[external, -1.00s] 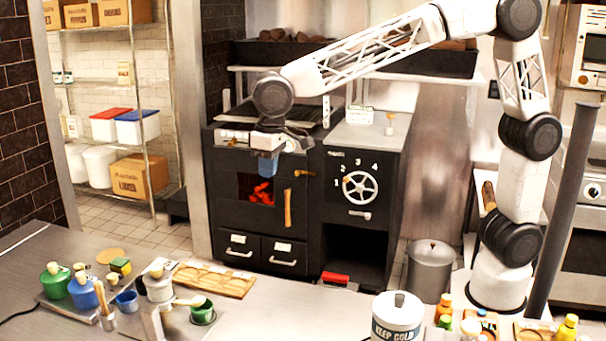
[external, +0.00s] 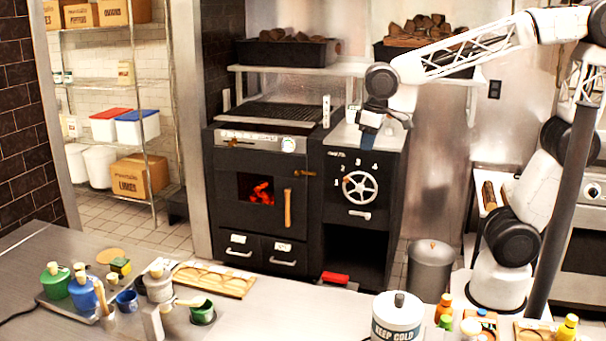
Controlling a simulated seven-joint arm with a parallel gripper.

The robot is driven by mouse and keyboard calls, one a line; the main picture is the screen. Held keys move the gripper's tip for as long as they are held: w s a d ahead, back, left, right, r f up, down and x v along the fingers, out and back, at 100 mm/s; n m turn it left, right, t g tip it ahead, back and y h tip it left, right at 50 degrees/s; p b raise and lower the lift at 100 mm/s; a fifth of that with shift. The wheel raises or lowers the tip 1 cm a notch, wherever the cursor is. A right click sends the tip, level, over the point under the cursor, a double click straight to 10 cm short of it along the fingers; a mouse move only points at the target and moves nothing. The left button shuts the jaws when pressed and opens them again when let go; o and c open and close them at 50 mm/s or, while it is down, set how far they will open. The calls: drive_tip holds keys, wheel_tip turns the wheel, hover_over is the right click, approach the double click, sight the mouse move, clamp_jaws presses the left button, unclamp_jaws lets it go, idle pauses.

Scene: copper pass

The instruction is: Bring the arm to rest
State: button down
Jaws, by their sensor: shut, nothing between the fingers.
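My gripper (external: 369,140) hangs from the end of my arm, pointing down, in front of the right-hand part of the black oven (external: 228,190). In the picture it overlaps the panel just above the spoked wheel (external: 360,188). It is shut and holds nothing. My arm reaches leftward from its base at the right. I cannot tell how far the gripper is from the panel.
The steel counter (external: 60,318) in front holds a green jar (external: 55,285), a blue jar (external: 83,294), a wooden tray (external: 215,279) and a white "KEEP COLD" tub (external: 397,318). A dark post (external: 565,190) stands at the right. A lidded pot (external: 430,268) stands on the floor.

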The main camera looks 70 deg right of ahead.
drive_tip(key=s+d+f, duration=0.3)
drive_tip(key=s+d, duration=0.1)
drive_tip(key=s, duration=0.4)
drive_tip(key=s+d+f, duration=0.3)
drive_tip(key=s+d, duration=0.2)
drive_tip(key=s, duration=0.3)
drive_tip(key=shift+s+d+f+t+h, duration=0.15)
drive_tip(key=shift+s+f+t+h, duration=0.15)
drive_tip(key=shift+f, duration=0.1)
